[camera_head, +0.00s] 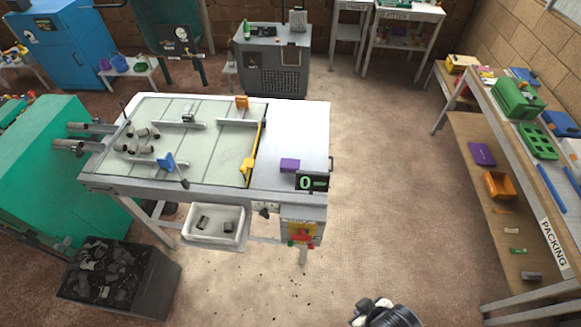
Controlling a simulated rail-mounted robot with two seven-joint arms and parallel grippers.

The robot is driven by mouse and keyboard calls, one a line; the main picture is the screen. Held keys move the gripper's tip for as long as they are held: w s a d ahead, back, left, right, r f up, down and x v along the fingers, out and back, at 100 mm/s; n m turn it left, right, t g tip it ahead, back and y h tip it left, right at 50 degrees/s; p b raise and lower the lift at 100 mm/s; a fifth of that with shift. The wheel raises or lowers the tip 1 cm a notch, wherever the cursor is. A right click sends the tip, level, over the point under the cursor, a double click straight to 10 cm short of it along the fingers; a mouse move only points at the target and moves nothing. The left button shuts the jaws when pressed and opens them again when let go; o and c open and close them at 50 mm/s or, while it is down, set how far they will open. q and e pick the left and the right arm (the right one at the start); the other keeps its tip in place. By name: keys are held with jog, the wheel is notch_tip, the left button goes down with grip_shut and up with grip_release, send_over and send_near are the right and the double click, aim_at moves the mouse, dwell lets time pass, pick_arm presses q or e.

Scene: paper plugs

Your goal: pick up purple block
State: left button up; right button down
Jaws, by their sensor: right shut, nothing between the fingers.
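A small purple block (290,165) lies on the bare white right part of the work table (300,125), just behind a black display (312,181) with green digits. My right gripper (368,310) shows only in part at the bottom edge, over the floor. It is shut and empty, well in front of the table and apart from the block. My left gripper is not in view.
A yellow bar (255,150) divides the table, with grey paper plugs (140,140) on its left part. A white tray (213,225) hangs below the front edge. The packing bench (540,205) stands right, with open floor between.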

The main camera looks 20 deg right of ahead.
jog(key=c, duration=1.8)
grip_release()
jog(key=shift+c, duration=0.2)
jog(key=o, duration=1.7)
